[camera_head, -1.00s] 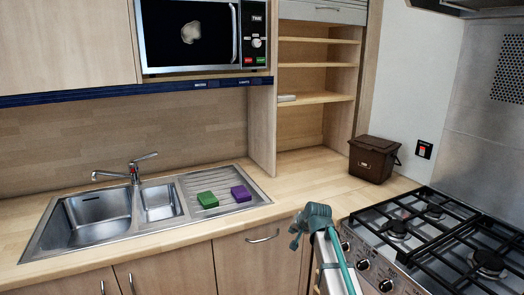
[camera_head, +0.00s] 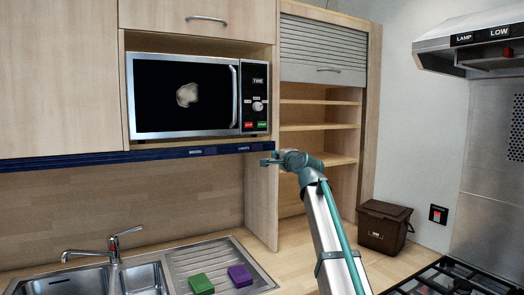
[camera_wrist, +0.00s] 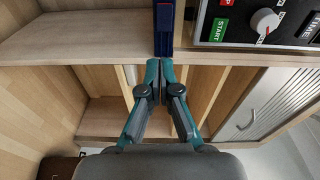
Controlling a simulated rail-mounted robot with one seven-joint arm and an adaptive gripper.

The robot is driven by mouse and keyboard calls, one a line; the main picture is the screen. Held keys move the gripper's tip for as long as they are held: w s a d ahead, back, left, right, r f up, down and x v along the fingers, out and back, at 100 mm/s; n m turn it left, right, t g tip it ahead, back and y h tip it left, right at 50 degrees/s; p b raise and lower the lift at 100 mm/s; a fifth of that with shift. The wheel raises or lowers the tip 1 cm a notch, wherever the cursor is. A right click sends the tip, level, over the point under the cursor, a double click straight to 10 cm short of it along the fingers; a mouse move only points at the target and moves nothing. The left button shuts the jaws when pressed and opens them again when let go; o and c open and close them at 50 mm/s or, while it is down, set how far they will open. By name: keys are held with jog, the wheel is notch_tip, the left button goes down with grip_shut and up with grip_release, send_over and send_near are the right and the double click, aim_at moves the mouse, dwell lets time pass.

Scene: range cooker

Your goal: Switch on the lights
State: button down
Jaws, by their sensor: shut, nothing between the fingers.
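A dark blue strip (camera_head: 100,160) runs along the underside of the wall cupboards and microwave shelf in the head view. It carries two small labelled panels, one at the left (camera_head: 195,152) and one at the right (camera_head: 243,148); their lettering is too small to read surely. My gripper (camera_head: 267,162) is at the strip's right end, just below it. In the wrist view my gripper (camera_wrist: 160,66) has its fingertips together and empty, and the blue strip (camera_wrist: 164,28) is close to the tips. I cannot tell whether they touch. No lit lamp shows under the cupboards.
The microwave (camera_head: 185,95) sits above the strip. Open shelves (camera_head: 320,116) stand behind my arm. A brown bin (camera_head: 383,226), a red wall switch (camera_head: 438,214) and an extractor hood marked LAMP (camera_head: 470,48) are at right. Green (camera_head: 200,284) and purple (camera_head: 240,276) sponges lie by the sink.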

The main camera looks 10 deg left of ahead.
jog(key=s+r, duration=0.1)
jog(key=s, duration=0.1)
jog(key=p, duration=0.4)
send_near(262, 147)
jog(key=x, duration=0.5)
jog(key=shift+w+a, duration=0.3)
jog(key=shift+w+a+m, duration=0.3)
jog(key=shift+w, duration=0.3)
